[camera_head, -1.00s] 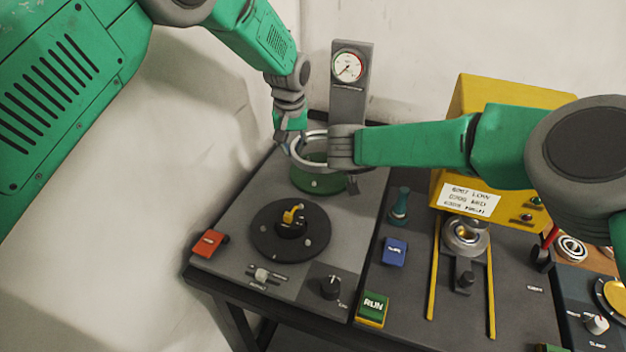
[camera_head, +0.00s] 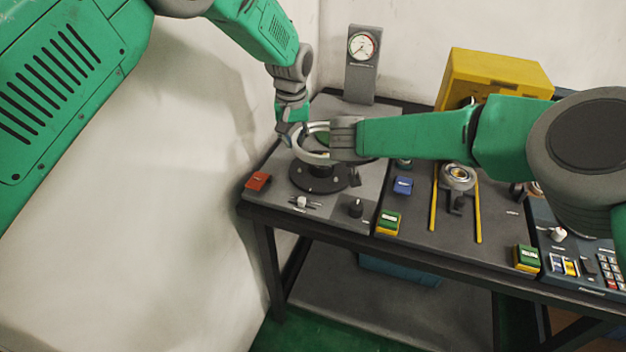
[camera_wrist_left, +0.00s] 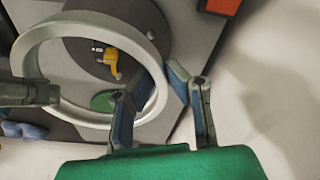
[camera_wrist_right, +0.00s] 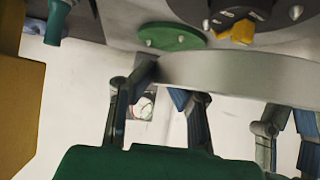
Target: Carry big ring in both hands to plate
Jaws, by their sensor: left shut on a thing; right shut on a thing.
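The big ring (camera_head: 312,158), a pale grey metal hoop, is held in the air over the dark round plate (camera_head: 330,188). The left wrist view shows the ring (camera_wrist_left: 92,18) with the plate (camera_wrist_left: 160,15) and its yellow centre piece (camera_wrist_left: 108,58) seen through it. My left gripper (camera_head: 290,136) is shut on the ring's left side. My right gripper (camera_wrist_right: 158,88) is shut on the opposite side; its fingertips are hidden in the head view. The ring looks apart from the plate in the right wrist view, where the yellow piece (camera_wrist_right: 238,32) shows beyond it.
A green disc (camera_wrist_left: 103,101) lies on the bench behind the plate. A gauge post (camera_head: 361,65) stands at the back. A yellow machine (camera_head: 495,75) stands right.

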